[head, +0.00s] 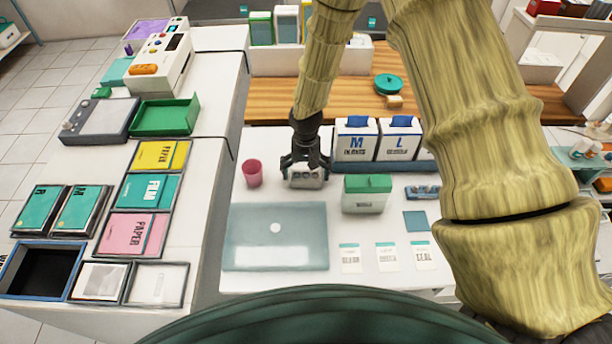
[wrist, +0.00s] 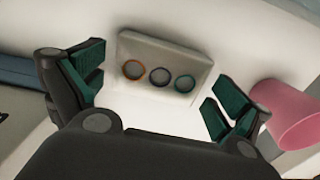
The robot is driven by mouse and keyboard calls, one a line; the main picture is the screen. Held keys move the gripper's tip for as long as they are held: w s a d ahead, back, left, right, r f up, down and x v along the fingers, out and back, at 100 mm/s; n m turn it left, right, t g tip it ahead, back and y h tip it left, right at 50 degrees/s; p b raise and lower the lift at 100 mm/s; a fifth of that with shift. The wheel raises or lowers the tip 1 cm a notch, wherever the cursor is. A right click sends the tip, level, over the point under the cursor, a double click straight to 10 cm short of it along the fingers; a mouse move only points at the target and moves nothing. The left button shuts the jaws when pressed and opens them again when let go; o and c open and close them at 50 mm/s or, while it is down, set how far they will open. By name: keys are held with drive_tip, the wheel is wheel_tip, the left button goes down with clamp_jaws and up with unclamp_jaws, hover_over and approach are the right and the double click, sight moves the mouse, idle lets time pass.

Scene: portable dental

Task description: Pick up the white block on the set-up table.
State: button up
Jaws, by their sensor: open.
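The white block (head: 305,181) stands on the white set-up table (head: 338,225), directly below my gripper (head: 306,165) in the head view, which partly covers it. In the wrist view the white block (wrist: 165,58) shows three rings on its face, orange, dark and teal. My gripper (wrist: 160,80) is open, with its green-padded fingers spread to the left and right of the block. A pale gap shows between each finger and the block, and nothing is held.
A pink cup (head: 252,173) stands close to the left of the gripper; it is at the right in the wrist view (wrist: 288,113). M and L boxes (head: 356,140) stand behind right. A green-lidded box (head: 366,197) is to the right, a grey-green mat (head: 250,250) in front.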

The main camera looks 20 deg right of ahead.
drive_tip(key=shift+f, duration=0.15)
drive_tip(key=c, duration=0.9)
drive_tip(key=shift+c, duration=0.2)
